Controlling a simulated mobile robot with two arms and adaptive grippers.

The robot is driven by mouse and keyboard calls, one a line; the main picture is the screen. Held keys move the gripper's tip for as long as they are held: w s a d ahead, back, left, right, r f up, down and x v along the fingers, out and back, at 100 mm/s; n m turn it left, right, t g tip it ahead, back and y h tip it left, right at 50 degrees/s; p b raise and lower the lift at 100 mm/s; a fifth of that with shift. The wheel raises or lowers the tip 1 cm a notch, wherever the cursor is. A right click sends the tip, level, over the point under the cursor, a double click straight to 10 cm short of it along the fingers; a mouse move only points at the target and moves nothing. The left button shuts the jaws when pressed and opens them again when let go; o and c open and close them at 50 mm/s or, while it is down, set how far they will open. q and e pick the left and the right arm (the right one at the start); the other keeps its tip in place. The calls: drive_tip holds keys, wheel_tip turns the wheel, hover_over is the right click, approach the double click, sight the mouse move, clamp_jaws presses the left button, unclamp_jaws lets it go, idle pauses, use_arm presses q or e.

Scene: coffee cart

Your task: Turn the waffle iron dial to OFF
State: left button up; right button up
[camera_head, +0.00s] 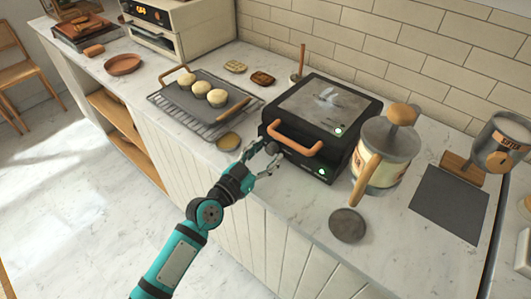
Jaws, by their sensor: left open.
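The waffle iron (320,115) is a black box with a grey top plate and an orange-brown handle (295,138) along its front. Its lid looks closed. A small green light shows on the lid's front edge, and another green-white spot (322,171) sits low on the front right. I cannot make out a dial marking or its setting. My left gripper (263,160) is open at the front left of the waffle iron, below the handle's left end. It holds nothing that I can see. The front left of the iron is partly hidden by the gripper. My right gripper is not in view.
A cream canister (388,152) with a wooden handle stands close at the iron's right, with a dark round disc (347,225) before it. A tray with several buns (198,90) on a wire rack (180,113) lies to the left. A dark mat (449,203) lies far right.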

use_arm(q)
clamp_jaws()
drive_tip(key=shift+n, duration=0.3)
drive_tip(key=shift+n+p, duration=0.35)
drive_tip(key=shift+n, duration=2.75)
drive_tip(key=shift+p, duration=0.3)
unclamp_jaws()
